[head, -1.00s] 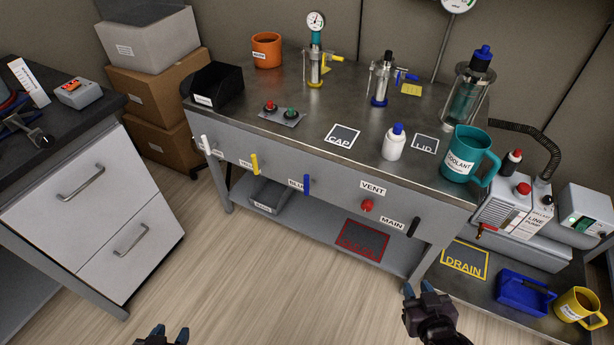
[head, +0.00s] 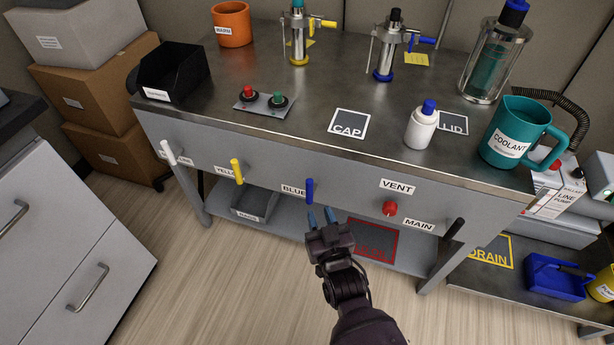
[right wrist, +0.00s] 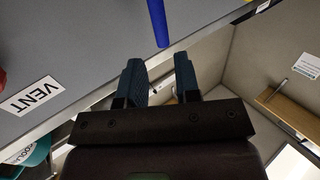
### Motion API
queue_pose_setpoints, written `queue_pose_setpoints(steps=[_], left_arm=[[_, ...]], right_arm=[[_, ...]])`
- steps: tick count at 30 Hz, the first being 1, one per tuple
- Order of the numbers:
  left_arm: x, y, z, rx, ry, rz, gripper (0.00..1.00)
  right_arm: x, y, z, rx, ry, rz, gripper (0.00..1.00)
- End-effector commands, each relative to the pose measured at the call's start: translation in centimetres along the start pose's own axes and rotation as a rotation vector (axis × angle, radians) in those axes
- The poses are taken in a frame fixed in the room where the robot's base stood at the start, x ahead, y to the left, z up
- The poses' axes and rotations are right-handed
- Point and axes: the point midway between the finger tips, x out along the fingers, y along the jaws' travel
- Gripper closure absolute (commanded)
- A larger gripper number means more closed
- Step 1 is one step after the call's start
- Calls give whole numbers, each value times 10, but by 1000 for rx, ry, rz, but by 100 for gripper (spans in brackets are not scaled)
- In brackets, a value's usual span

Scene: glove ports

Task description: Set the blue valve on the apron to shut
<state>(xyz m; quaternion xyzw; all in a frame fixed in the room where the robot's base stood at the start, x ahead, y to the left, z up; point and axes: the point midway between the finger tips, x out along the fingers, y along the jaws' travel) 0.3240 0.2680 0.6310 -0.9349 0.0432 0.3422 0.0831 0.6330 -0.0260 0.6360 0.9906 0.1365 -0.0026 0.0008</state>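The blue valve handle (head: 309,190) is on the grey front apron (head: 270,165) of the bench, right of its BLUE label (head: 294,190). The handle points straight down. It also shows at the top of the right wrist view (right wrist: 157,22). My right gripper (head: 320,216) is just below and in front of the handle, apart from it. Its two fingers (right wrist: 158,80) are open with nothing between them. My left gripper is not in the head view.
On the apron are a white handle (head: 168,152), a yellow handle (head: 237,171), a red VENT knob (head: 389,208) and a black MAIN handle (head: 453,230). A grey bin (head: 255,204) sits on the lower shelf. Open floor lies in front.

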Motion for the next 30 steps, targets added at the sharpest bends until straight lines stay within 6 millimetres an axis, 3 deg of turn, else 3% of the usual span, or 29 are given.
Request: queue_pose_setpoints(steps=[12,24,30], left_arm=[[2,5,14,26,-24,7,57],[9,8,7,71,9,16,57],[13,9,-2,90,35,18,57]], right_arm=[[38,-2,3,3,0,-2,70],[88,-2,3,2,0,-1,70],[104,-2,1,1,1,-2,70]])
